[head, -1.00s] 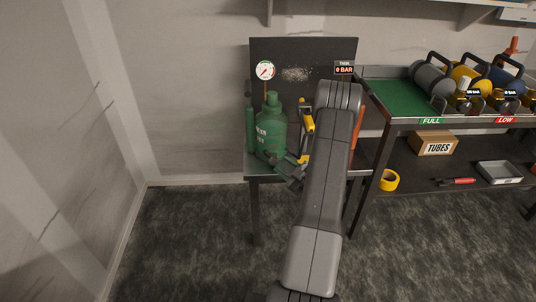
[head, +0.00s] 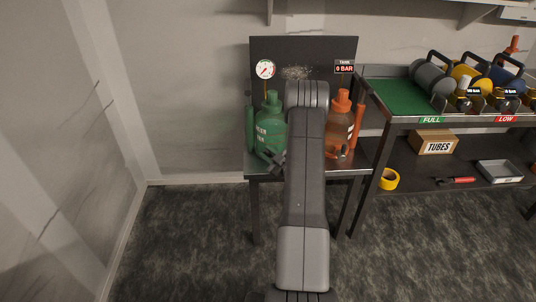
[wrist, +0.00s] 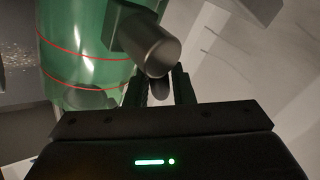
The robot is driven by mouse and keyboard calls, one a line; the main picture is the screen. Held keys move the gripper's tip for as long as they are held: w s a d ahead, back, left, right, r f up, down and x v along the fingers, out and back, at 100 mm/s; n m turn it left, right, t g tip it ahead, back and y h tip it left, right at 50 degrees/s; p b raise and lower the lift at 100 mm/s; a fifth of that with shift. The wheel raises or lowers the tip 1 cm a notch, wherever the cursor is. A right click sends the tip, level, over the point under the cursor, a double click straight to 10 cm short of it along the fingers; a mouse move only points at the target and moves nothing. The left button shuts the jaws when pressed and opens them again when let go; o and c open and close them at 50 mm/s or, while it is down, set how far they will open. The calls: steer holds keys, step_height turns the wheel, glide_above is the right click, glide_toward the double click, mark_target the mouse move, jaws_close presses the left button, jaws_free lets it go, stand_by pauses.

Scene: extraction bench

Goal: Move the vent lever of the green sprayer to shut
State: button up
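The green sprayer (head: 270,130) stands upright on the left of the small bench, and my arm covers its right edge. In the wrist view its translucent green tank (wrist: 85,45) with red lines fills the upper left. A grey-green cylindrical fitting (wrist: 153,48) sticks out from it towards the camera. My gripper (wrist: 161,82) is just below this fitting, its two fingers apart. A small dark rounded part, perhaps the vent lever, shows between the fingers; I cannot tell whether they touch it. In the head view my gripper (head: 270,160) is low at the sprayer's front.
An orange sprayer (head: 340,122) stands to the right of my arm on the bench (head: 258,171). A pressure gauge (head: 265,69) is on the dark back panel (head: 318,48). A shelf with a green mat (head: 397,97) stands on the right.

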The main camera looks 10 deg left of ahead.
jaws_close()
steer(key=shift+f+b, duration=0.15)
steer(key=shift+b, duration=0.4)
steer(key=b, duration=0.1)
steer(key=m+b, duration=0.1)
steer(key=b, duration=0.1)
steer(key=shift+w+d+m+t+y, duration=0.1)
steer(key=shift+d+m+t+y, duration=0.2)
steer(key=shift+t+y, duration=0.1)
steer(key=m+t+b, duration=0.1)
steer(key=b, duration=0.2)
steer(key=d+m+y+b, duration=0.1)
steer(key=m+b, duration=0.1)
steer(key=b, duration=0.1)
steer(key=shift+w+t, duration=0.15)
steer(key=shift+t, duration=0.25)
steer(key=shift+d+r+m+t+b, duration=0.35)
steer(key=shift+m+t+b, duration=0.25)
steer(key=shift+m+b, duration=0.3)
steer(key=shift+r, duration=0.1)
steer(key=o, duration=0.5)
jaws_free()
